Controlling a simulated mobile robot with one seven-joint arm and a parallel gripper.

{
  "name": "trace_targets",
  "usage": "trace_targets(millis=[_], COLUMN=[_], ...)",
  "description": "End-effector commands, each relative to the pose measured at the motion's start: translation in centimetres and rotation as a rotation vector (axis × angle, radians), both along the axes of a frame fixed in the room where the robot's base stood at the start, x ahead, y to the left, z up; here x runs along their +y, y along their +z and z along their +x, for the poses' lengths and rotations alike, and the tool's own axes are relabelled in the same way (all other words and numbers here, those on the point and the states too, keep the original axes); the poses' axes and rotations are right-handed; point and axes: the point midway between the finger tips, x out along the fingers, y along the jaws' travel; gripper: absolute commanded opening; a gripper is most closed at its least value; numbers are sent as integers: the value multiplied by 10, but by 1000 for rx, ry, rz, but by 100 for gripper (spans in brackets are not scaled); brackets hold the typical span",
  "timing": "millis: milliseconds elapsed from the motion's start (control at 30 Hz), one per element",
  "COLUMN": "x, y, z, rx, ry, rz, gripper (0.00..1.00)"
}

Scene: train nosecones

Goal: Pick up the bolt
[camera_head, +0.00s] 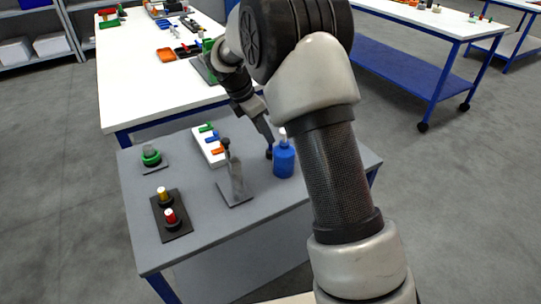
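I cannot pick out a bolt with certainty at this size. A grey metal stand (236,180) rises from a flat plate on the grey table (215,228), with a small dark piece (226,143) at its top. My gripper (268,151) points down over the table's back right part, to the right of this stand and just left of the blue bottle (284,160). Its dark fingers are small and partly merge with the bottle, so their opening and anything between them cannot be made out.
A white block (208,153) with green, blue and orange pieces lies left of my gripper. A dark plate (184,229) carries yellow-topped and red-topped posts. A green round part (151,157) stands at back left. A white table (130,75) with trays is behind. The front right tabletop is clear.

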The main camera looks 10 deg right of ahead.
Motion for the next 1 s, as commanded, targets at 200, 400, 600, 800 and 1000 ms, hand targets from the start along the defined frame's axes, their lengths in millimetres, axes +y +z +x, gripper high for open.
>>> trace_targets(millis=[200, 400, 600, 800, 1000], x=[-6, -10, -19, -21, -21], y=[-16, -35, -63, -65, -65], z=[2, 1, 2, 3, 3], rx=[0, 2, 1, -1, -1], ry=[0, -1, -1, -1, -1], rz=[0, -1, 0, 0, 0], gripper=[34, 34, 34, 34, 12])
